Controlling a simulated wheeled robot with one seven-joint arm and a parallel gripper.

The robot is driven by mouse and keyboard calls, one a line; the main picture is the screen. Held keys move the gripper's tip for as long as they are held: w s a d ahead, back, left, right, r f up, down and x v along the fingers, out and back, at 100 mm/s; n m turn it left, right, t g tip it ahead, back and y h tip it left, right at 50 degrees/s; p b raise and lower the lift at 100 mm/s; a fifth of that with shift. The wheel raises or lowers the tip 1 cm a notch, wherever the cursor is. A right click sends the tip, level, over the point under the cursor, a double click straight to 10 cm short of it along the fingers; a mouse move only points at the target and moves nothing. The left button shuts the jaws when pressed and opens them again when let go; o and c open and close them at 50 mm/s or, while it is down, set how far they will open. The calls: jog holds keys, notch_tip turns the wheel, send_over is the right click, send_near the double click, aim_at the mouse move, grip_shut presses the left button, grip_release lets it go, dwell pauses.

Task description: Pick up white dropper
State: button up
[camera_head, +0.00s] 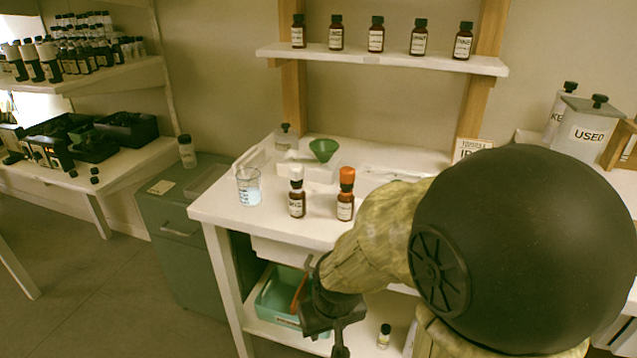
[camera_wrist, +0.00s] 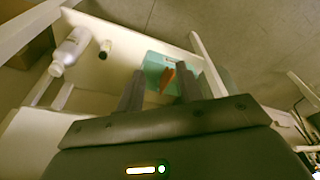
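The white dropper (camera_head: 296,174) tops a small brown labelled bottle (camera_head: 297,204) standing upright on the white worktable. A similar brown bottle with an orange dropper (camera_head: 347,178) stands just to its right. My gripper (camera_head: 330,318) is low in front of the table, below the tabletop, well apart from both bottles. In the wrist view my gripper (camera_wrist: 160,76) is open and its two fingers are apart with nothing held between them. It points down toward the lower shelf and floor. The white dropper does not show in the wrist view.
A glass beaker (camera_head: 249,187) and green funnel (camera_head: 323,149) are near the bottles. Several bottles stand on the wall shelf (camera_head: 380,57) above. A teal tray (camera_head: 277,303) holding an orange-brown thing (camera_wrist: 167,78) and a small bottle (camera_head: 384,336) are on the lower shelf.

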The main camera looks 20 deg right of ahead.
jog(key=shift+d, duration=0.2)
jog(key=shift+o, duration=1.8)
jog(key=shift+r, duration=0.25)
jog(key=w+r+n+p, duration=0.1)
jog(key=w+r+p, duration=0.1)
jog(key=r+p, duration=1.9)
jog(key=w+r+p, duration=0.2)
jog(key=r+p, duration=1.8)
jog(key=p, duration=0.1)
jog(key=w+f+n+g+p, duration=0.2)
jog(key=w+n, duration=0.4)
jog(key=w, duration=1)
jog(key=shift+w+n+g, duration=0.3)
jog(key=shift+n, duration=0.1)
